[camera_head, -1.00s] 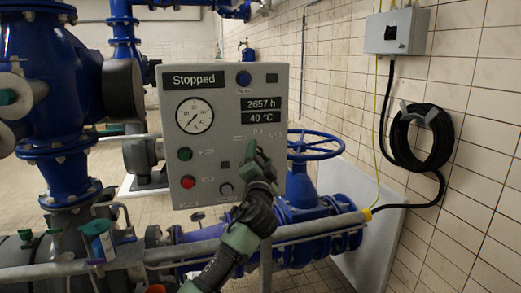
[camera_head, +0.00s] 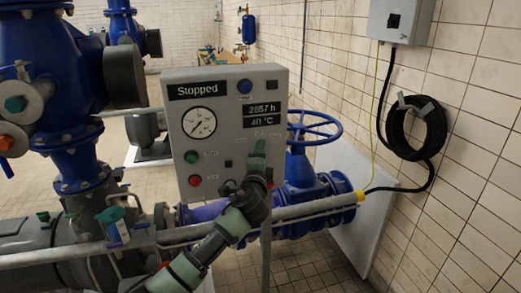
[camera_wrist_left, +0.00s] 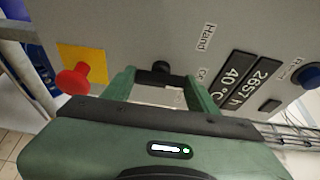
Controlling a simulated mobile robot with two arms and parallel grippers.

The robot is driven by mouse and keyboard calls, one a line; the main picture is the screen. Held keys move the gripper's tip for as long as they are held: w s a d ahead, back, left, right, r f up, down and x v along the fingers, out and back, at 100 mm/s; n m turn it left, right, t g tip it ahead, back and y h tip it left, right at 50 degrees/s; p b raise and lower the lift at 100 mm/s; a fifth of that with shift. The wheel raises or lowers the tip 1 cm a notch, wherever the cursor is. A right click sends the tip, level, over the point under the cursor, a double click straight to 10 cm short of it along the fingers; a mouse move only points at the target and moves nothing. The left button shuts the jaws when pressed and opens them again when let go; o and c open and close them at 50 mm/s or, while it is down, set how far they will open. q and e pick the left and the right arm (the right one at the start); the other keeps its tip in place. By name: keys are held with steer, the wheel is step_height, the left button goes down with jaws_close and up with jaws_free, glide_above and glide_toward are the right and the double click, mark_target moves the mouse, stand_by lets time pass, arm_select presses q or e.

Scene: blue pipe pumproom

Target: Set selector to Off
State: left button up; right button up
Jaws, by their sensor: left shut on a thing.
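The selector (camera_wrist_left: 161,68) is a small black knob on the grey control panel (camera_head: 215,140), seen in the left wrist view. Labels beside it read "Hand" and what looks like "Off"; which way the knob points is not clear. My left gripper (camera_wrist_left: 160,82) has one green finger on each side of the knob and is shut on it. In the head view, my left gripper (camera_head: 258,152) reaches the panel's right part, below the displays, and hides the selector. My right gripper is not in view.
The panel display (camera_head: 198,90) reads "Stopped". A gauge (camera_head: 199,122), a green button (camera_head: 191,157) and a red button (camera_head: 195,180) sit left. A red mushroom button (camera_wrist_left: 73,80) on yellow is near the gripper. A blue handwheel valve (camera_head: 305,185) and pipes stand close behind.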

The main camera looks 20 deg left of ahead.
arm_select(q)
steer(key=shift+f, duration=0.1)
stand_by(0.3)
steer(key=o, duration=1.4)
steer(key=shift+c, duration=0.2)
steer(key=b+v, duration=0.2)
steer(key=v, duration=0.5)
steer(key=shift+s, duration=0.4)
